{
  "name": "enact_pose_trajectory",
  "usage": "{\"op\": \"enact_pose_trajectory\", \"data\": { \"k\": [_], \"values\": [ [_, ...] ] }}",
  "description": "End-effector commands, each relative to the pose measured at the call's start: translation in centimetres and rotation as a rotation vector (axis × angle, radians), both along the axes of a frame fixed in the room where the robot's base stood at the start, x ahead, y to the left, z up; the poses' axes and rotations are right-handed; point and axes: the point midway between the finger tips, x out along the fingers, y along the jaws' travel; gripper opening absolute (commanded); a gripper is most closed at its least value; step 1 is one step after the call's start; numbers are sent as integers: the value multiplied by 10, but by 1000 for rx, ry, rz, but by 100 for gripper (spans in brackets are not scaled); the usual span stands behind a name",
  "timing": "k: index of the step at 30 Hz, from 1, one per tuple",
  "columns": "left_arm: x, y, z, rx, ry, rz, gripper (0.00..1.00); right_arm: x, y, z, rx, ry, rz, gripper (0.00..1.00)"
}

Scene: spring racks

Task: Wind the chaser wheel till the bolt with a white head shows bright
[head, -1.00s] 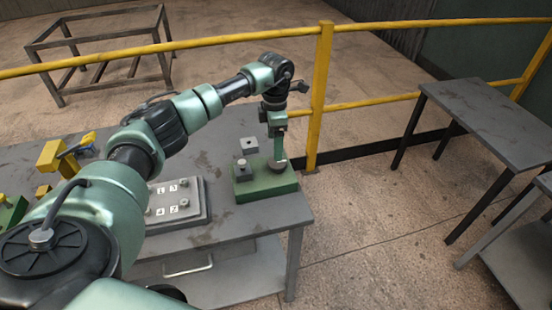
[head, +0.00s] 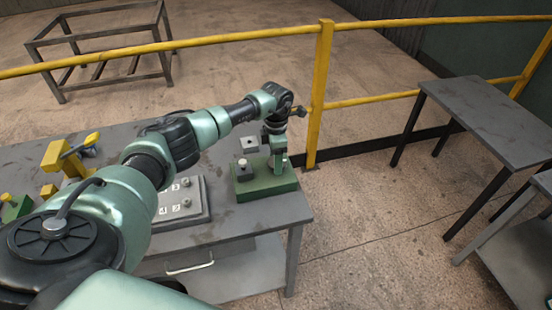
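A green block (head: 262,187) stands near the right end of the workbench. A small bolt with a pale head (head: 242,163) rises from a dark holder on its left side. A grey square plate with a dark centre (head: 250,144) shows behind the bolt. My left gripper (head: 279,164) points down at the right part of the block. The chaser wheel is not clearly visible; the gripper covers the spot where a grey round part showed earlier. I cannot tell whether the fingers are shut on it. My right gripper is not in view.
A grey plate with numbered bolt places (head: 200,216) lies left of the block, partly behind my arm. A yellow clamp-like device (head: 55,156) stands farther left. A yellow railing (head: 322,90) runs close behind the bench (head: 285,209). Another table (head: 490,110) stands at right.

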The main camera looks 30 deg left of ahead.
Motion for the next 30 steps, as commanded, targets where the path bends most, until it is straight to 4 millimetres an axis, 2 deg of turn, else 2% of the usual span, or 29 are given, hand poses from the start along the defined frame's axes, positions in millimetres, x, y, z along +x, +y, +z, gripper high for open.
{"op": "enact_pose_trajectory", "data": {
  "k": [1,2,11,20,30],
  "values": [
    [0,0,0,0,-1,0,22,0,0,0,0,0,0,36],
    [0,0,0,0,-1,0,18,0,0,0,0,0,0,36],
    [1,0,-1,0,-3,-39,18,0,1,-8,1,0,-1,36],
    [2,1,-4,1,-6,-227,18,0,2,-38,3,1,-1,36],
    [3,1,-3,2,-5,-547,18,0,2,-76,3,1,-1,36]
  ]
}}
